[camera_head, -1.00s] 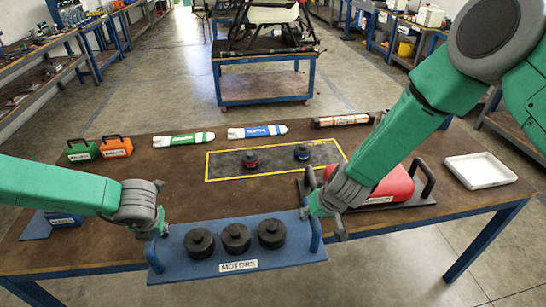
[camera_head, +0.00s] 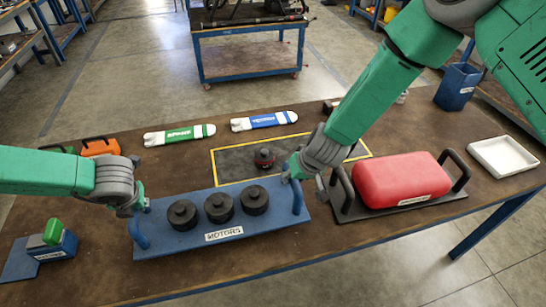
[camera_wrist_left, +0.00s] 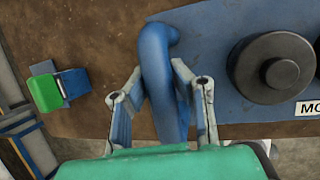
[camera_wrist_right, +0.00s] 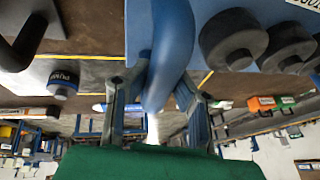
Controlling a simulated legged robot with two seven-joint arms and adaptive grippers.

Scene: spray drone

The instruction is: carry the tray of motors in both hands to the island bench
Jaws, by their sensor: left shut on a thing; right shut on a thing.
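The blue tray (camera_head: 160,238) labelled MOTORS holds black motors (camera_head: 219,207) in a row and is over the brown bench top (camera_head: 400,240). My left gripper (camera_head: 138,207) is shut on its left handle (camera_head: 139,232); the left wrist view shows the fingers (camera_wrist_left: 160,95) on both sides of that handle (camera_wrist_left: 158,60). My right gripper (camera_head: 292,177) is shut on the right handle (camera_head: 297,196), also seen between the fingers in the right wrist view (camera_wrist_right: 168,60). The tray looks about level. I cannot tell whether it touches the bench.
A red case (camera_head: 400,180) on a dark handled tray is close right. A small blue box (camera_head: 58,247) stands left, a white tray (camera_head: 503,157) far right. A blue-framed cart (camera_head: 250,55) stands beyond.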

